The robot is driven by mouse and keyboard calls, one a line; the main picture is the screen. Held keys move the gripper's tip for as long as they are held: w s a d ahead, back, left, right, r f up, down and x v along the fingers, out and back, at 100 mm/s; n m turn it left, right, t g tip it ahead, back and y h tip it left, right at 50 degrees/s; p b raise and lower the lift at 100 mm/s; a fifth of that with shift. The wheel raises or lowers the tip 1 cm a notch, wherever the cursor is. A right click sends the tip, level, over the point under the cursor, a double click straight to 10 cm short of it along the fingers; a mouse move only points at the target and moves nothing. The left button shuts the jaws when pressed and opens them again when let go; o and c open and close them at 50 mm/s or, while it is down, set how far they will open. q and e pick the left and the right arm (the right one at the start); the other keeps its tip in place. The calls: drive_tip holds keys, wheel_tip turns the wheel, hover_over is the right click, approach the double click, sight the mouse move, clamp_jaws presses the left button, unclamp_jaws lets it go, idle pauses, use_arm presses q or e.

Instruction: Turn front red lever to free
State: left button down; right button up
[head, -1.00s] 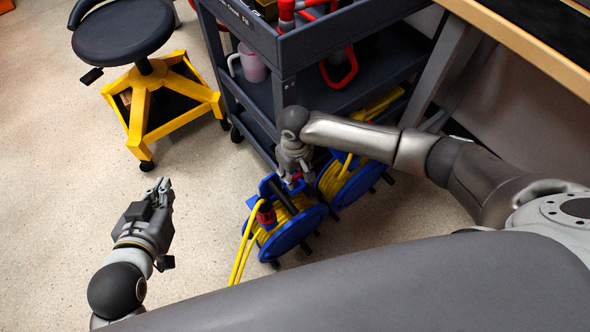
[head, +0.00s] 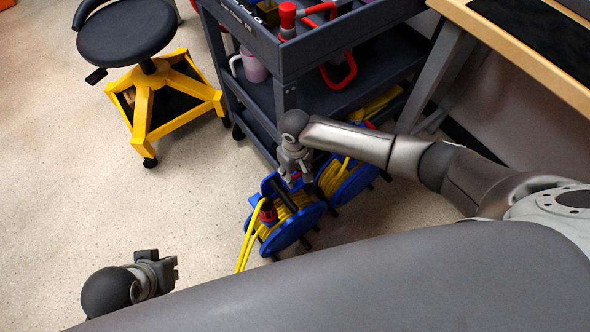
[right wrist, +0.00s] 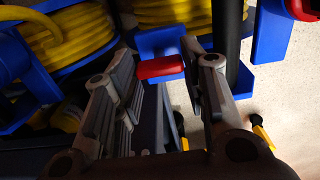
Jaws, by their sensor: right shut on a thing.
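The front cable reel (head: 301,229) is blue, wound with yellow cable, and stands on the floor beside the cart. Its red lever (right wrist: 160,68) shows in the right wrist view, on a blue bracket, between my finger ends. My right gripper (head: 296,181) reaches down to the top of this reel and is shut on the red lever; in the head view the gripper mostly hides the lever. My left gripper (head: 172,268) is low at the left, away from the reel, its fingers too small and turned to read.
A second blue reel (head: 352,187) stands just behind the front one. The dark cart (head: 283,95) rises behind both, with red-handled tools on top and a pink mug (head: 254,67) on a shelf. A yellow-based stool (head: 142,122) is at left; floor between is clear.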

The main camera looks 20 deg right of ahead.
sight(295, 175)
drive_tip(key=shift+w+r, duration=0.1)
drive_tip(key=o, duration=0.7)
drive_tip(key=shift+o, duration=0.2)
wheel_tip(295, 175, up, 12)
drive_tip(key=shift+s, duration=0.2)
idle(0.4)
